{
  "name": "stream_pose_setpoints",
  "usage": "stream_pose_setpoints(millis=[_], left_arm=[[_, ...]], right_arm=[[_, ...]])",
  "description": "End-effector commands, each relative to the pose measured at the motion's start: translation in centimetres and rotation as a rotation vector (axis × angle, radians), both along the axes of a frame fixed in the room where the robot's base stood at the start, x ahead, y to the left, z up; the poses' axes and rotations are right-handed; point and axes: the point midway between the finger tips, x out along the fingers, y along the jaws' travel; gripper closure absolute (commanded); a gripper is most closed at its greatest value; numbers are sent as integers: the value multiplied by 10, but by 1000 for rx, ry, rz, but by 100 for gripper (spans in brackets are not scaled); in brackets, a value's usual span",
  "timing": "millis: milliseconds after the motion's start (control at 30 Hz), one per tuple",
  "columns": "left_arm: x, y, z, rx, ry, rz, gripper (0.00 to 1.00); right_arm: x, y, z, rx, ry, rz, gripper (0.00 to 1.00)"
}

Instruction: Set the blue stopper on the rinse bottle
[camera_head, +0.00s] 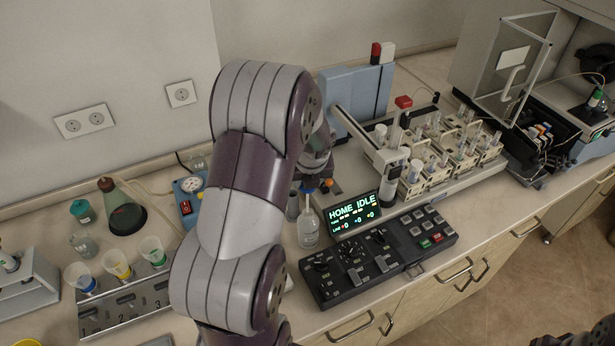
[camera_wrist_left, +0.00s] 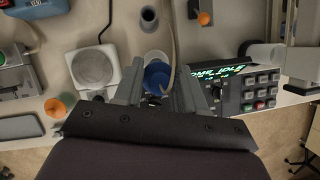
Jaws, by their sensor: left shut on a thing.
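The rinse bottle (camera_head: 308,234) is a clear bottle standing upright on the bench, left of the display. My left gripper (camera_head: 317,180) reaches down above it, partly hidden by my own arm. The blue stopper (camera_wrist_left: 157,75) is between the two fingers of my left gripper (camera_wrist_left: 155,88) in the wrist view, and the gripper is shut on it. In the head view a bit of blue shows right above the bottle's neck. Whether the stopper touches the neck I cannot tell.
A control panel (camera_head: 380,257) with a lit display (camera_head: 353,213) stands right of the bottle. A grey cylinder (camera_wrist_left: 149,17) and an orange knob (camera_wrist_left: 204,18) are close by. A white-topped device (camera_wrist_left: 94,66) stands left. A sampler with vials (camera_head: 440,150) is behind right.

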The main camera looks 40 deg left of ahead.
Motion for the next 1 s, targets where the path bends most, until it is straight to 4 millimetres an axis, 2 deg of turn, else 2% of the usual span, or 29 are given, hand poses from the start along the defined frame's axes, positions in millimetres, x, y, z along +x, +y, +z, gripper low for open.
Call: stream_pose_setpoints(millis=[1000], left_arm=[[0, 0, -27, -1, 1, 0, 89]], right_arm=[[0, 0, -18, 0, 0, 0, 57]])
